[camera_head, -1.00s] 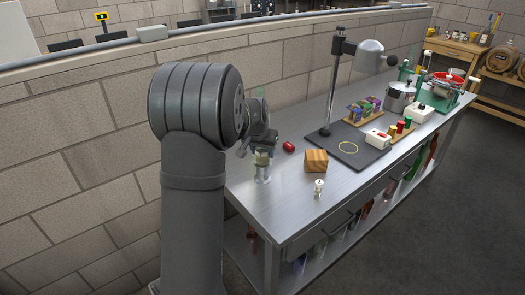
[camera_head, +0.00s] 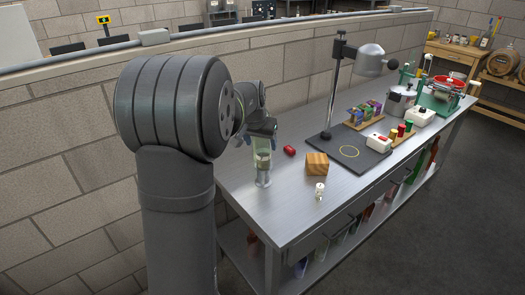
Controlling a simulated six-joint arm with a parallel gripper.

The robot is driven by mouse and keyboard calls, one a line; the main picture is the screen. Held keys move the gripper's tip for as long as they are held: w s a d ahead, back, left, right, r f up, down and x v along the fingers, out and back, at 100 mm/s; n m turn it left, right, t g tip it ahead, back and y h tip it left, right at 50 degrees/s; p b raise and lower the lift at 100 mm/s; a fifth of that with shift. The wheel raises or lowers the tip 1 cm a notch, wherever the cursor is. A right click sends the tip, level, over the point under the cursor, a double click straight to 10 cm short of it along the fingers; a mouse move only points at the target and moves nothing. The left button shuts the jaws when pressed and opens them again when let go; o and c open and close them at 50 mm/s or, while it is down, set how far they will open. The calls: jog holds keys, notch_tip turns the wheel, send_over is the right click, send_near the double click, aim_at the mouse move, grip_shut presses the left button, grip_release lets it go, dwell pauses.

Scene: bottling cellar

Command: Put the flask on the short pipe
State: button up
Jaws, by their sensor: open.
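A small clear glass vessel (camera_head: 263,178), which looks like the flask, stands upright near the left end of the metal bench, with a tan band at its upper part. My gripper (camera_head: 262,143) is open and directly above it, at its top. A pale greenish see-through shape shows there, and I cannot tell whether it is part of the vessel or of the gripper. The fingertips are too small to make out. A short whitish upright piece (camera_head: 319,191) stands near the bench's front edge, right of the vessel. It may be the short pipe, but I cannot be sure.
A wooden block (camera_head: 317,164) and a lying red cylinder (camera_head: 289,150) are close by. Racks of coloured items and machines fill the right end. Bare bench lies around the vessel.

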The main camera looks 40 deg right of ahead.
aim_at(262, 150)
jog(key=shift+v, duration=2.3)
jog(key=x, duration=1.1)
jog(key=shift+f, duration=0.4)
jog(key=shift+w+d+r, duration=0.1)
jog(key=shift+w+d, duration=0.05)
jog(key=shift+d, duration=0.05)
jog(key=shift+a+r, duration=0.1)
jog(key=shift+r, duration=1.45)
